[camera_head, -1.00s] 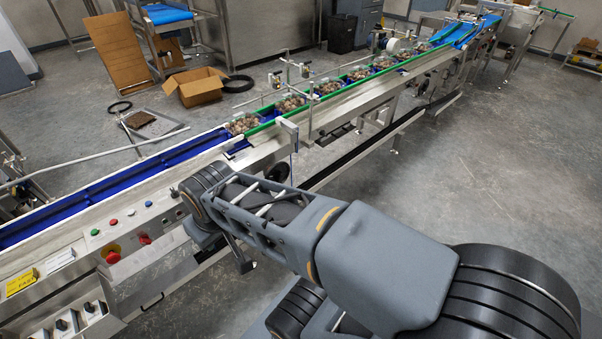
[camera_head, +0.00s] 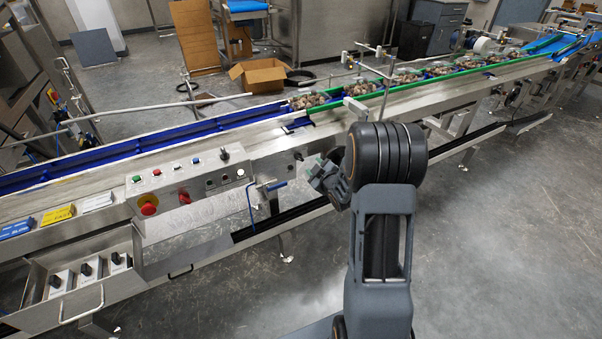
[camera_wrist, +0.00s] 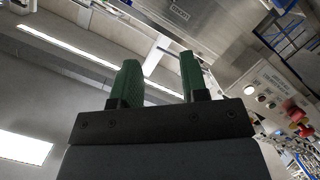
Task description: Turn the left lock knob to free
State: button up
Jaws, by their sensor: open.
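Three black knobs on pale plates sit in an open metal box (camera_head: 40,318) at the lower left of the head view. The left knob (camera_head: 56,281) is the leftmost of them; its setting is too small to read. The other two are the middle knob (camera_head: 86,269) and the right knob (camera_head: 116,258). My gripper (camera_head: 322,180) is well to the right of the box, beside the conveyor and partly hidden by my wrist. In the wrist view its two green fingers (camera_wrist: 160,80) are apart with nothing between them. The knobs do not show clearly there.
A control panel (camera_head: 212,172) with a red emergency button (camera_head: 148,205) and red switch (camera_head: 184,197) lies between the box and my gripper. A metal handle (camera_head: 82,307) sticks out in front of the box. The conveyor (camera_head: 230,128) runs behind. Floor at right is clear.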

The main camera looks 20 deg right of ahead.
aim_at(300, 159)
notch_tip(300, 159, down, 6)
jog(key=d+n+t+y+b, duration=0.1)
jog(key=n+t+y+b, duration=0.1)
jog(key=shift+t, duration=0.3)
jog(key=w, duration=0.9)
jog(key=w+a+b, duration=0.1)
jog(key=w, duration=0.3)
jog(key=shift+w+a+f, duration=0.1)
jog(key=shift+w+f, duration=0.1)
grip_shut()
